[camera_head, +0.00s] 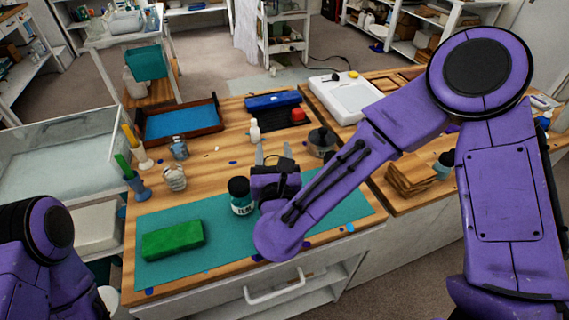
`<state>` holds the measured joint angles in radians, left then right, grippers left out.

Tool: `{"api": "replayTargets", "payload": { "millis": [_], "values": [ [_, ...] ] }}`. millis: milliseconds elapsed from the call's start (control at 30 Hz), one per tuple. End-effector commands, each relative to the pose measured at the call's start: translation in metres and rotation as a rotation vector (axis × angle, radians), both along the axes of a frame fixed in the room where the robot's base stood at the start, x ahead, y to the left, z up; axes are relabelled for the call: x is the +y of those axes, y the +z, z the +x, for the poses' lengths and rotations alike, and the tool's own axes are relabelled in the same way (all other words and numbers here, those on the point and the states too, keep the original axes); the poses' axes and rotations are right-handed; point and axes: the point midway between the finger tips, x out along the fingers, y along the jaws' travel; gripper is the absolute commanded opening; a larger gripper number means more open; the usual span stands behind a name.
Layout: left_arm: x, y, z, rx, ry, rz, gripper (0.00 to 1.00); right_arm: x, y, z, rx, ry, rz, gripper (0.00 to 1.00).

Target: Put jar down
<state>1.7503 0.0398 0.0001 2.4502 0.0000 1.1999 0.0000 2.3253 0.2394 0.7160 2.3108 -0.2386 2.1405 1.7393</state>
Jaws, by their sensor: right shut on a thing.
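A green block (173,240) lies on the mat left of the jar. Behind are a ribbed grey jar (174,178), a small white bottle (255,131), a blue-lined tray (181,138) and a dark-lidded container (322,142). Small blue scraps lie along the front edge. Bare mat separates block and jar.

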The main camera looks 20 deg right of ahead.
Motion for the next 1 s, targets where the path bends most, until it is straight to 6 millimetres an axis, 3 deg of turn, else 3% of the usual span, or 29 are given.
{"api": "replayTargets", "payload": {
  "millis": [100, 333, 500, 867, 900, 967, 1000],
  "values": [
    [0.000, 0.007, 0.000, 0.000, 0.000, 0.000, 0.79, -0.016, -0.024, 0.010, 0.004, 0.000, -0.005, 0.13],
    [0.000, 0.013, 0.000, 0.000, 0.000, 0.000, 0.79, -0.035, -0.051, 0.023, 0.003, -0.002, -0.004, 0.13],
    [0.000, 0.013, 0.000, 0.000, 0.000, 0.000, 0.79, -0.033, -0.078, 0.022, 0.002, 0.001, -0.003, 0.13],
    [0.000, 0.008, 0.000, 0.000, 0.000, 0.000, 0.79, -0.033, -0.084, 0.022, 0.000, -0.001, -0.001, 0.13],
    [0.000, 0.008, 0.000, 0.000, 0.000, 0.000, 0.79, -0.033, -0.083, 0.022, 0.000, 0.000, -0.001, 0.56],
    [0.000, 0.009, 0.000, 0.000, 0.000, 0.000, 0.79, -0.033, -0.082, 0.022, 0.000, 0.000, -0.001, 0.76],
    [0.000, 0.009, 0.000, 0.000, 0.000, 0.000, 0.79, -0.033, -0.082, 0.022, 0.000, 0.000, -0.001, 0.76]
  ]
}}
